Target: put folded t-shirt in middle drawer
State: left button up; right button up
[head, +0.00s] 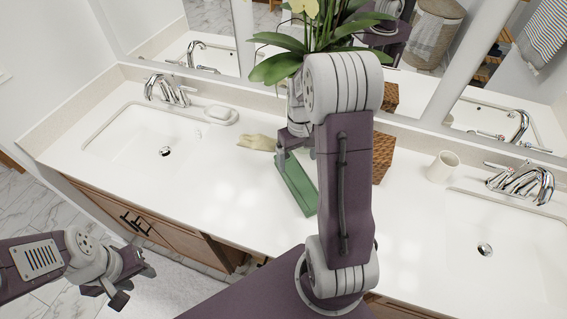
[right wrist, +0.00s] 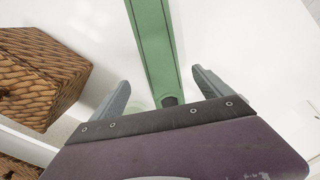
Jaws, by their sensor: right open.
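I cannot make out a clearly folded t-shirt in either view. A long green object (head: 297,184) lies on the white counter; it also shows in the right wrist view (right wrist: 155,45). My right gripper (right wrist: 160,90) is open, with the green object's near end between its spread fingers; contact cannot be told. In the head view my right arm hides much of that gripper. My left gripper (head: 136,283) is open and empty in front of the vanity, above the floor. The vanity front (head: 140,222) shows below the counter; the middle drawer cannot be made out.
A beige item (head: 258,142) lies by the green object. A brown woven basket (head: 383,157) and a potted plant (head: 310,35) stand behind my right arm. A cup (head: 443,166) stands near the right sink (head: 490,235). The left sink (head: 150,140) has a soap dish (head: 218,115) beside it.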

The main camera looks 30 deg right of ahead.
aim_at(298, 178)
jog(key=shift+s+f, duration=0.95)
jog(key=shift+s, duration=0.2)
jog(key=shift+f, duration=0.4)
jog(key=shift+w+f, duration=0.2)
jog(key=shift+f, duration=0.05)
jog(key=f, duration=0.4)
jog(key=shift+a+f+p, duration=0.25)
jog(key=shift+f+p, duration=0.1)
jog(key=shift+p, duration=0.05)
jog(key=shift+f, duration=0.3)
pick_arm(q)
jog(key=shift+s+r, duration=0.6)
jog(key=shift+s, duration=0.2)
pick_arm(e)
jog(key=shift+w, duration=0.1)
jog(key=c, duration=1.8)
